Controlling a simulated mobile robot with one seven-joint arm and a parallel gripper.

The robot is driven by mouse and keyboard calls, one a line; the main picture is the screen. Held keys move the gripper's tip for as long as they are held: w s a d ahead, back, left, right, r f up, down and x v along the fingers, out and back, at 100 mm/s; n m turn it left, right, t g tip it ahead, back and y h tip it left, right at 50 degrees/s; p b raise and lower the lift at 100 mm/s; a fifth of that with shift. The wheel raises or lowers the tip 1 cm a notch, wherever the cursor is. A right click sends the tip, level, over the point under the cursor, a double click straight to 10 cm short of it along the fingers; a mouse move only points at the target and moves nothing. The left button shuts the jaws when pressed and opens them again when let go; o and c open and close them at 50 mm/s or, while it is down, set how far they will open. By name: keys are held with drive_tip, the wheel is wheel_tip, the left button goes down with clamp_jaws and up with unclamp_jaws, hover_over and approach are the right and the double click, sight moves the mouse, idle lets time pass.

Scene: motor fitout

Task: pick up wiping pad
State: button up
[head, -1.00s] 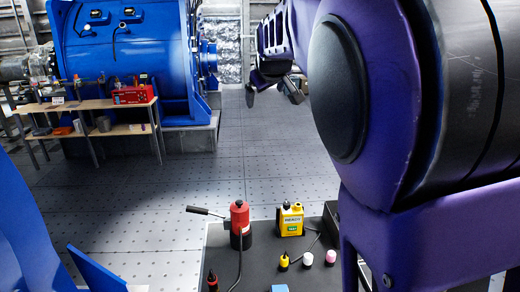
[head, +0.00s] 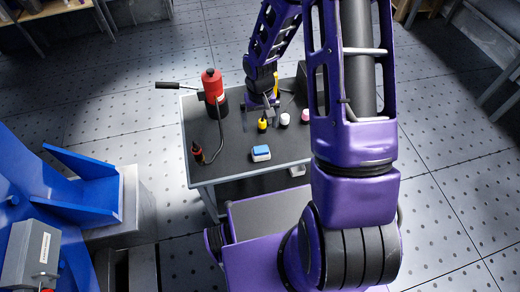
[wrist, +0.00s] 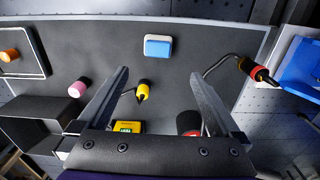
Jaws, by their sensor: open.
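The wiping pad appears to be the small blue and white block (head: 261,153), lying near the front edge of the dark table. It also shows in the wrist view (wrist: 158,46), beyond my fingertips near the top edge of the table. My gripper (wrist: 160,76) is open and empty, its two fingers spread apart. In the head view my gripper (head: 262,104) is over the back part of the table, behind the pad and apart from it. Nothing covers the pad in either view.
The tabletop beside the pad is clear.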

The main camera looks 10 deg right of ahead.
sight(261, 149)
wheel_tip(261, 149, down, 11)
drive_tip(key=shift+f+b, duration=0.1)
drive_tip(key=shift+b, duration=0.3)
drive_tip(key=shift+w+d+f, duration=0.1)
drive_tip(key=shift+f, duration=1.3)
drive_tip(key=shift+w+d+f, duration=0.1)
drive_tip(key=shift+f, duration=1.25)
drive_tip(key=c, duration=1.2)
drive_tip(key=shift+o, duration=0.2)
drive_tip(key=shift+r, duration=0.1)
wheel_tip(261, 149, up, 10)
drive_tip(key=shift+f, duration=0.1)
